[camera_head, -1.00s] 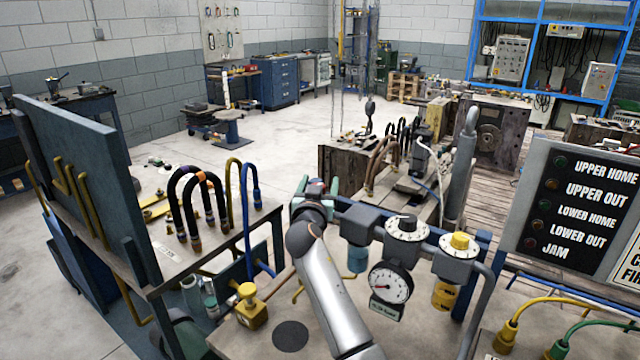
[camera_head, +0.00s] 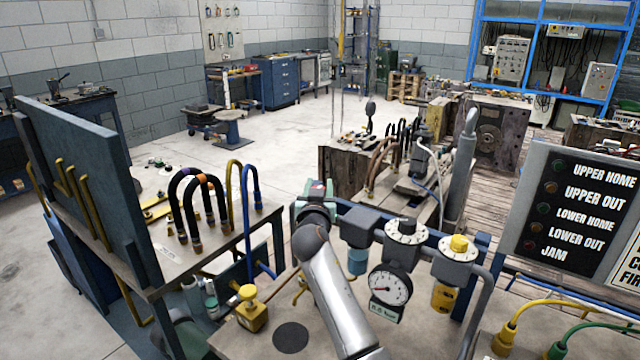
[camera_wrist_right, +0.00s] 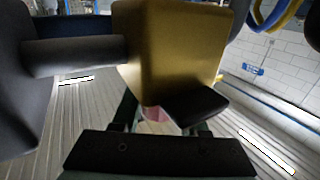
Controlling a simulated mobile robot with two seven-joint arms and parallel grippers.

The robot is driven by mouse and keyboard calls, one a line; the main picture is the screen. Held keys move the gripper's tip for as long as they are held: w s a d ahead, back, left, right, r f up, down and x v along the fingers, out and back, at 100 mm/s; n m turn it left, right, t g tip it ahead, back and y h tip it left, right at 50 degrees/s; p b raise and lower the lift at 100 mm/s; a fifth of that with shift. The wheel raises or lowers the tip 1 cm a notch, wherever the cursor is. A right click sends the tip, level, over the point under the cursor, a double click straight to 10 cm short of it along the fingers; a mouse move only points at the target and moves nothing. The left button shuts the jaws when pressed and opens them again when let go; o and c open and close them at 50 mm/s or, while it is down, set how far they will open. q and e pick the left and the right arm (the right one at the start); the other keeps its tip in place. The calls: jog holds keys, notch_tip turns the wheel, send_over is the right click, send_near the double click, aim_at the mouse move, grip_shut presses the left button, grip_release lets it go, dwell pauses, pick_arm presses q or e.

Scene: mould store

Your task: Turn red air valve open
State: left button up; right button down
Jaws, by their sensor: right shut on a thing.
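The red air valve's handle shows as a small pinkish-red patch (camera_wrist_right: 155,114) between my fingers in the right wrist view, below a brass-coloured block (camera_wrist_right: 165,50). Most of the handle is hidden. My right gripper (camera_wrist_right: 160,108) is shut on it. In the head view the right gripper (camera_head: 318,190) is at the left end of the air unit, with its fingers mostly covered by my own wrist. I cannot tell the handle's exact angle. My left gripper is in neither view.
Right of the gripper are a grey regulator with a dial (camera_head: 407,231), a yellow knob (camera_head: 459,243) and a round gauge (camera_head: 390,286). A hose rack table (camera_head: 222,243) stands at left. An indicator panel (camera_head: 580,210) is at right.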

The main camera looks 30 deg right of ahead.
jog(key=shift+n+t+y+p, duration=0.3)
jog(key=shift+n+y, duration=0.1)
jog(key=shift+y, duration=0.1)
jog(key=shift+c, duration=2.2)
grip_release()
jog(key=shift+w, duration=0.1)
jog(key=shift+a, duration=0.1)
